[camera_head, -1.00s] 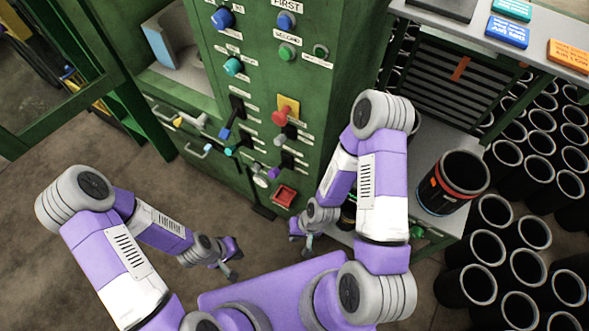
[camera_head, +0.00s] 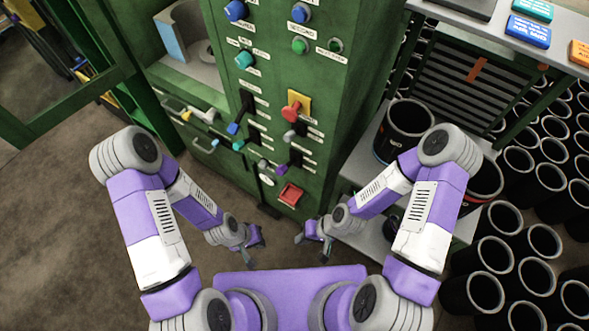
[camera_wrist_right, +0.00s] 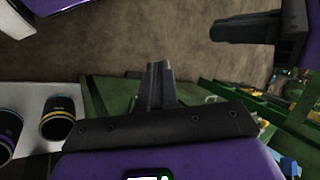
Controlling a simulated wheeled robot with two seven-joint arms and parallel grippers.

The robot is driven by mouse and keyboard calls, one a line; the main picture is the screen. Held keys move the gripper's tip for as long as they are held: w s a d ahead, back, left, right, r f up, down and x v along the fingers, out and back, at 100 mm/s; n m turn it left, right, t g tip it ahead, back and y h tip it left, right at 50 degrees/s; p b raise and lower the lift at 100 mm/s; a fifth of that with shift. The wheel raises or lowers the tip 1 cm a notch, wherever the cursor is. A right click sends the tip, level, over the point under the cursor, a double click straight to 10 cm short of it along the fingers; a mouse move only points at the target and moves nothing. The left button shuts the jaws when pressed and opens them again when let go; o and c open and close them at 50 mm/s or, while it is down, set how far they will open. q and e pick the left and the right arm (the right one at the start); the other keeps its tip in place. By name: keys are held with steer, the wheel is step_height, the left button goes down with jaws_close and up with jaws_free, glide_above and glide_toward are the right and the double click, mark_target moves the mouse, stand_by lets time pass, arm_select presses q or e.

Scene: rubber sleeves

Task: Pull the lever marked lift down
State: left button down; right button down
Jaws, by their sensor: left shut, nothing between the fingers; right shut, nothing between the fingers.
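A green control cabinet (camera_head: 340,90) stands in front of me. Its lower front carries several small levers in dark slots, among them a blue-tipped lever (camera_head: 234,127), a grey-tipped lever (camera_head: 289,137) and a purple-tipped lever (camera_head: 282,168). Their labels are too small to read, so I cannot tell which is marked lift. My left gripper (camera_head: 250,257) is shut and empty, low in front of the cabinet and apart from it. My right gripper (camera_head: 327,249) is also shut and empty, apart from the levers. Its closed fingers (camera_wrist_right: 158,84) show in the right wrist view.
The panel also has a red knob on a yellow plate (camera_head: 297,103), blue and green buttons above, and a red square button (camera_head: 291,194). A shelf with black cylinders (camera_head: 408,124) and many standing sleeves (camera_head: 517,160) fill the right. Floor at left is clear.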

steer(key=w+a+r+n+y+b, duration=0.1)
steer(key=w+a+n+y+b, duration=0.1)
steer(key=w+a+y+b, duration=0.15)
steer(key=n+t+y+b, duration=0.3)
steer(key=n+t+b, duration=0.2)
steer(key=n+t, duration=0.15)
glide_toward(288, 166)
steer(key=s+d+r, duration=0.2)
steer(key=s+r, duration=0.1)
steer(key=r, duration=0.1)
steer(key=shift+s+a+f+m+t, duration=0.15)
steer(key=shift+m+t, duration=0.1)
steer(key=shift+m, duration=0.2)
steer(key=b+x, duration=0.1)
steer(key=x, duration=0.9)
steer(key=shift+f, duration=0.15)
